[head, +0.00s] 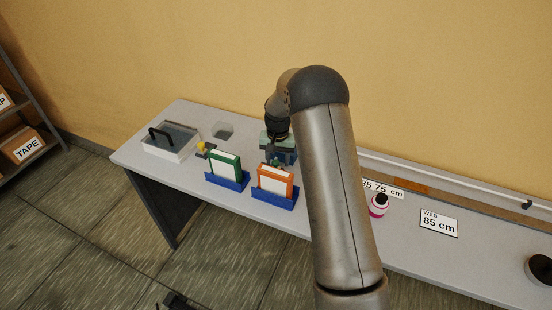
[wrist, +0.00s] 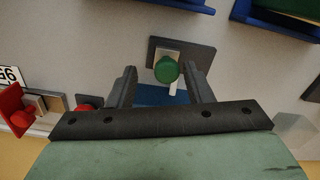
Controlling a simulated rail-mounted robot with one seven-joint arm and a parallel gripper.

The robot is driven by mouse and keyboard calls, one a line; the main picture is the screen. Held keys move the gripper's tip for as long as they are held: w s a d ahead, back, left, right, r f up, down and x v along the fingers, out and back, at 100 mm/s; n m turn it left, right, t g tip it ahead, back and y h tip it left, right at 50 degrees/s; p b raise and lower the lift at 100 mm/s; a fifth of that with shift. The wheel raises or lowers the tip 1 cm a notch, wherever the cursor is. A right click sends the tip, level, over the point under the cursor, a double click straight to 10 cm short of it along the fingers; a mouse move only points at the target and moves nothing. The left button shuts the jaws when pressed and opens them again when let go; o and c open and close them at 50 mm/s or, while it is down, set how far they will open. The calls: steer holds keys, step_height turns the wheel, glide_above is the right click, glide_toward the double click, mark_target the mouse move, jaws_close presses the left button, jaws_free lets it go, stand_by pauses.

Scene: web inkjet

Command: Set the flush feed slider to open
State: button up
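A green round knob (wrist: 166,70) with a white stem sits on a pale plate on a dark grey base (wrist: 202,54) in the wrist view. No label is readable on it, so I cannot tell for sure that it is the flush feed slider. My gripper (wrist: 165,78) is open, with one finger on either side of the knob and visible gaps to both. In the head view my gripper (head: 279,153) is low over the bench behind the orange binder, and a little green shows beneath it. The slider's travel and setting are largely hidden.
Blue holders with a green binder (head: 226,164) and an orange binder (head: 275,181) stand in front. A pink-labelled bottle (head: 378,206) stands right.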

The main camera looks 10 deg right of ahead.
mark_target(277, 162)
steer(key=shift+a, duration=0.15)
steer(key=shift+r, duration=0.3)
step_height(277, 162, up, 17)
steer(key=b, duration=0.2)
steer(key=shift+b, duration=0.3)
steer(key=shift+f, duration=0.1)
